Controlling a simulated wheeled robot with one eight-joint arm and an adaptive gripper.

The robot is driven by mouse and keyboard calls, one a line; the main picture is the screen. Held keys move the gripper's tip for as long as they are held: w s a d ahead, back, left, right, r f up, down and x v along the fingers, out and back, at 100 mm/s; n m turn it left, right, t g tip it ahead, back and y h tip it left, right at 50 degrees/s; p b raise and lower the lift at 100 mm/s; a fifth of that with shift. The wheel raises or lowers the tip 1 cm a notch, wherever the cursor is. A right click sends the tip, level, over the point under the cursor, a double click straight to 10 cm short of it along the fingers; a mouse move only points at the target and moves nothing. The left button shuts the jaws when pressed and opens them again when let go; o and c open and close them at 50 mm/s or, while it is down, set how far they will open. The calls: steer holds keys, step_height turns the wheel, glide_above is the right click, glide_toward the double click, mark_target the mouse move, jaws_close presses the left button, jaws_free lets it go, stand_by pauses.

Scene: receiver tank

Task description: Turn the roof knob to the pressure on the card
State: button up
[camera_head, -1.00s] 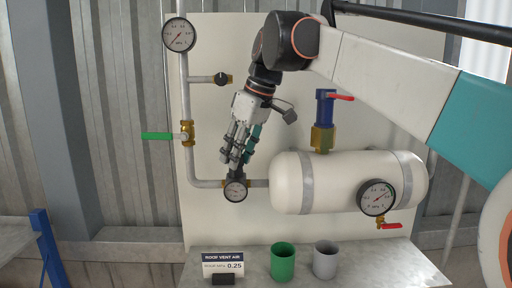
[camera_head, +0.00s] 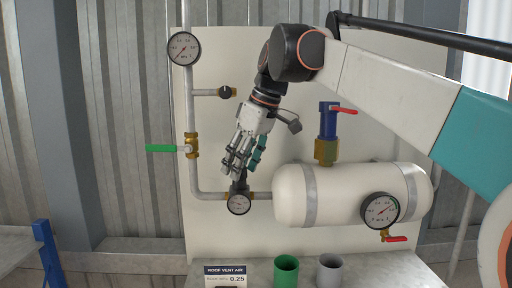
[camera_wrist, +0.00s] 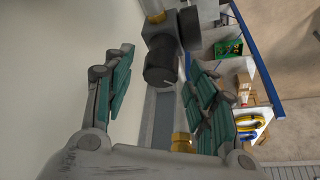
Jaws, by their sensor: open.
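The pressure card (camera_head: 225,276) on the shelf reads "ROOF VENT AIR" and 0.25. A black regulator knob (camera_head: 239,187) sits above a small round gauge (camera_head: 238,204) on the lower pipe. In the wrist view a black knob (camera_wrist: 160,66) with a pale mark on its face lies between the two fingers, apart from both. My gripper (camera_head: 238,165) points down just above the regulator knob, its fingers open. It also shows in the wrist view (camera_wrist: 160,95). The small gauge's needle is too small to read. Another black knob (camera_head: 225,92) sits on the upper side pipe.
A large gauge (camera_head: 184,48) tops the left pipe, with a green-handled valve (camera_head: 191,146) below. The white tank (camera_head: 345,194) stands right of my gripper, with a gauge (camera_head: 380,209) and red-handled blue valve (camera_head: 328,122). Green (camera_head: 286,271) and grey (camera_head: 330,271) cups stand below.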

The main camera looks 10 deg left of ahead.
steer(key=v, duration=1.1)
steer(key=shift+r, duration=0.15)
steer(key=shift+d, duration=0.1)
